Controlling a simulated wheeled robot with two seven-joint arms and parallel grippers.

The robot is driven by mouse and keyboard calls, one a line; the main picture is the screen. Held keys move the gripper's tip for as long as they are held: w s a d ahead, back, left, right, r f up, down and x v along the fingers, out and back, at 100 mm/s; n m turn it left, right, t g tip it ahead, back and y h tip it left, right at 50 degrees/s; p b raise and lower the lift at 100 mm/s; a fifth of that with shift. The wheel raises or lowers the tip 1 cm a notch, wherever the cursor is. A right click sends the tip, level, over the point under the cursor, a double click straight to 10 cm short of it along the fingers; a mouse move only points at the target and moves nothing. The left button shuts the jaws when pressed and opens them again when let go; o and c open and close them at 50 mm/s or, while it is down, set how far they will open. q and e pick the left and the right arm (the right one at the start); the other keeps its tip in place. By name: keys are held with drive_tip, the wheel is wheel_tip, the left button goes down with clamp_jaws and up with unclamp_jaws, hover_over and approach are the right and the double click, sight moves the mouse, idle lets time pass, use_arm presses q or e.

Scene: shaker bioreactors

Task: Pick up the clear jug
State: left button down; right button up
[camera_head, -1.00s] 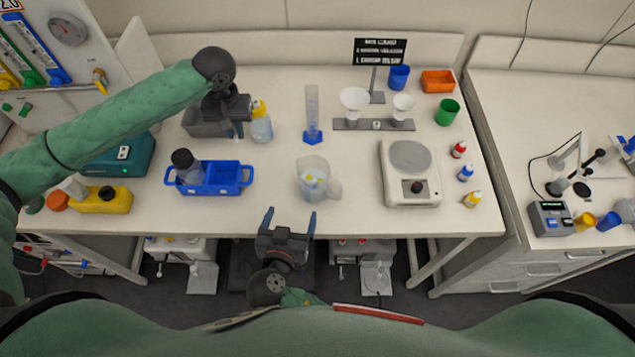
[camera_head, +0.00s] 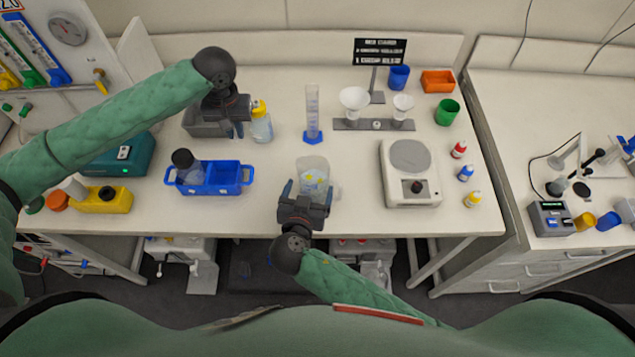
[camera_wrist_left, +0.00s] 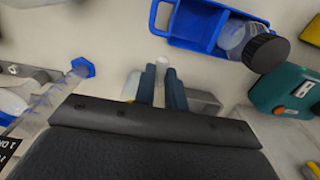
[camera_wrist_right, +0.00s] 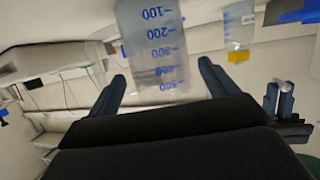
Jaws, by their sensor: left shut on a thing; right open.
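The clear jug (camera_head: 313,168) stands upright near the front middle of the bench, with a handle on its right and a small yellow mark. In the right wrist view the jug (camera_wrist_right: 158,45) shows blue scale marks and appears upside down. My right gripper (camera_head: 306,190) is open at the jug's near side, its fingers pointing at it, one to each side. Contact cannot be seen. My left gripper (camera_head: 237,128) is at the back left, beside the grey bin, shut on a small white piece (camera_wrist_left: 162,61) that shows at its fingertips.
A yellow-capped bottle (camera_head: 261,124) and grey bin (camera_head: 196,124) are near my left gripper. A blue carrier (camera_head: 230,189) with a dark-capped bottle is left of the jug. A measuring cylinder (camera_head: 312,110) stands behind it, a balance (camera_head: 411,200) to its right. Bench between is clear.

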drive_tip(key=shift+f+x, duration=0.15)
drive_tip(key=shift+x, duration=1.1)
drive_tip(key=shift+f+x, duration=0.15)
drive_tip(key=shift+x, duration=1.1)
drive_tip(key=shift+s+d, duration=0.1)
drive_tip(key=c, duration=1)
wheel_tip(320, 180, up, 10)
drive_tip(key=shift+r, duration=0.1)
use_arm(q)
wheel_tip(320, 180, down, 8)
drive_tip(key=b, duration=0.8)
drive_tip(key=shift+f, duration=0.25)
use_arm(e)
approach(317, 169)
drive_tip(key=shift+x, duration=2.6)
drive_tip(key=shift+r, duration=0.1)
